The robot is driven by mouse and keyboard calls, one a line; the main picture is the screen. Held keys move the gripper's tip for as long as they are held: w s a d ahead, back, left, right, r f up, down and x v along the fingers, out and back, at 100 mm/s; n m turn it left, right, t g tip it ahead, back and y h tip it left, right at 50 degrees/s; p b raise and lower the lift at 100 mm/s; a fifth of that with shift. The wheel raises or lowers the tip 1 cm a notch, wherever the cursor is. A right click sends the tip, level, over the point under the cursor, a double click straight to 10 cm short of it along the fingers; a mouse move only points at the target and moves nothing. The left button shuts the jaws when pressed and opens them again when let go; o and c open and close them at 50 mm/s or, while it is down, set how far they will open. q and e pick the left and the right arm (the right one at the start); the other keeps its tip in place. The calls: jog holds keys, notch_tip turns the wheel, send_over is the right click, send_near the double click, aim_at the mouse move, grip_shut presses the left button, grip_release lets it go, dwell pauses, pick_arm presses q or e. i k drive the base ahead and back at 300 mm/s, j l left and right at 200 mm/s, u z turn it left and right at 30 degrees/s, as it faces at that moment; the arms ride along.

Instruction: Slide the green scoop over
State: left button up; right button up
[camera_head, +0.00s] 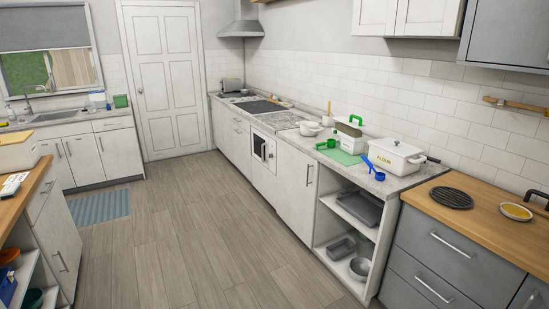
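A small green scoop (326,144) lies on the grey stone counter (405,181) along the right wall. It is at the left edge of a light green mat (344,157); I cannot tell whether it touches the mat. A blue scoop (376,170) lies to the right, near the counter's front edge. Neither of my grippers is in view.
A white container with a green handle (347,136) stands behind the mat, and a white FLOUR bin (394,158) stands to its right. A white bowl (309,129) is left of the scoop. A wooden counter (480,218) holds a black trivet (451,198).

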aim_at(331, 142)
jog(key=i+z, duration=0.2)
jog(key=i, duration=0.3)
jog(key=i+j+z, duration=0.2)
jog(key=i, duration=0.35)
jog(key=i+j+z, duration=0.2)
jog(key=i, duration=0.3)
jog(key=i+j, duration=0.2)
jog(key=i, duration=0.4)
jog(key=u, duration=0.05)
